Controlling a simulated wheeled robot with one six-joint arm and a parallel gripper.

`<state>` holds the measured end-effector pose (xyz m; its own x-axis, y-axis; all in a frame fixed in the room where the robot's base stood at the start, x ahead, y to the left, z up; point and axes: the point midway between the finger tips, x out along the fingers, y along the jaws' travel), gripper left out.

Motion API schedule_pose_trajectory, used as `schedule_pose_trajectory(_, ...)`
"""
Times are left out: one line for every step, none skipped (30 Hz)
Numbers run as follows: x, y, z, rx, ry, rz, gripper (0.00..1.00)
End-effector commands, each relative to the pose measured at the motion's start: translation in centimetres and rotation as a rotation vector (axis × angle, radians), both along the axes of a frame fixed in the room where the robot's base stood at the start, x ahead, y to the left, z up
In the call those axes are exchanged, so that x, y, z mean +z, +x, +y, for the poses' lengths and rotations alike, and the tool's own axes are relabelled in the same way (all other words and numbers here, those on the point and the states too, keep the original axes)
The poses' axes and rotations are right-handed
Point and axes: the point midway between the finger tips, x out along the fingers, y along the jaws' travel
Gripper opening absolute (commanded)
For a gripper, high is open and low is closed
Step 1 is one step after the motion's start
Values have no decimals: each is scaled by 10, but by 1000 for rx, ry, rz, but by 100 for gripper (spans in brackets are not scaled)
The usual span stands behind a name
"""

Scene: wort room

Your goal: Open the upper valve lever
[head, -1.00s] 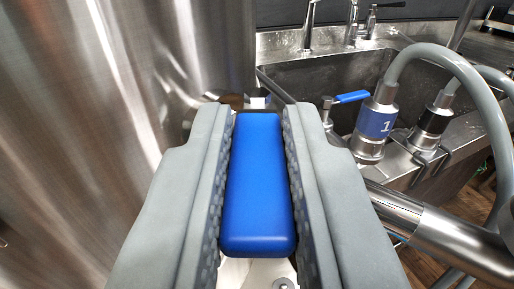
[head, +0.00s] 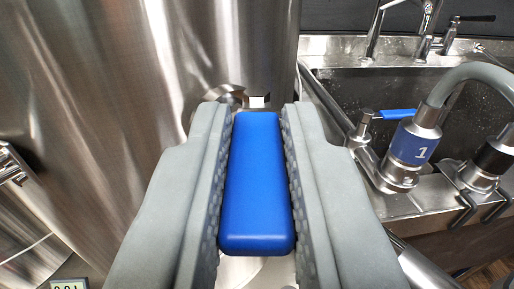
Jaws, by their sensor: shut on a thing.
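My gripper (head: 258,112) fills the middle of the head view, its two grey padded fingers on either side of a blue lever handle. The blue lever (head: 256,190) lies lengthwise between the fingers, and both fingers press on its sides. Its far end points toward the steel tank (head: 130,80). A small piece of steel fitting shows just past the fingertips, against the tank wall. The rest of the valve body is hidden behind the handle and fingers.
At the right is a steel sink (head: 345,90) with faucets behind it. A second blue lever (head: 398,114) and a coupling (head: 412,150) marked 1, with a grey hose (head: 475,72), stand at its near edge. A display (head: 70,284) shows at lower left.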

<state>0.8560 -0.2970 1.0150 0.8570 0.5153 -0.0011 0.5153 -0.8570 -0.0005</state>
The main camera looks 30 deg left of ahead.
Motion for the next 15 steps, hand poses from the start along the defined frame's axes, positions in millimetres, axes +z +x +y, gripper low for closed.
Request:
schedule_pose_trajectory(2,0,0,-1,-1,-3,0)
schedule_pose_trajectory(2,0,0,-2,-1,-3,0)
schedule_pose_trajectory(2,0,0,-2,-1,-3,18)
schedule_pose_trajectory(2,0,0,-2,-1,-3,24)
schedule_pose_trajectory(2,0,0,-2,-1,-3,30)
schedule_pose_trajectory(2,0,0,-2,0,-2,38)
schedule_pose_trajectory(2,0,0,-2,0,-2,38)
schedule_pose_trajectory(1,0,0,-2,0,-2,38)
schedule_pose_trajectory(1,0,0,-2,0,-2,38)
schedule_pose_trajectory(1,0,0,-2,0,-2,38)
schedule_pose_trajectory(1,0,0,-1,0,-2,38)
schedule_pose_trajectory(1,0,0,-1,0,-1,38)
schedule_pose_trajectory(1,0,0,-1,0,-1,38)
schedule_pose_trajectory(1,0,0,-1,0,-1,38)
schedule_pose_trajectory(1,0,-1,-1,0,-1,38)
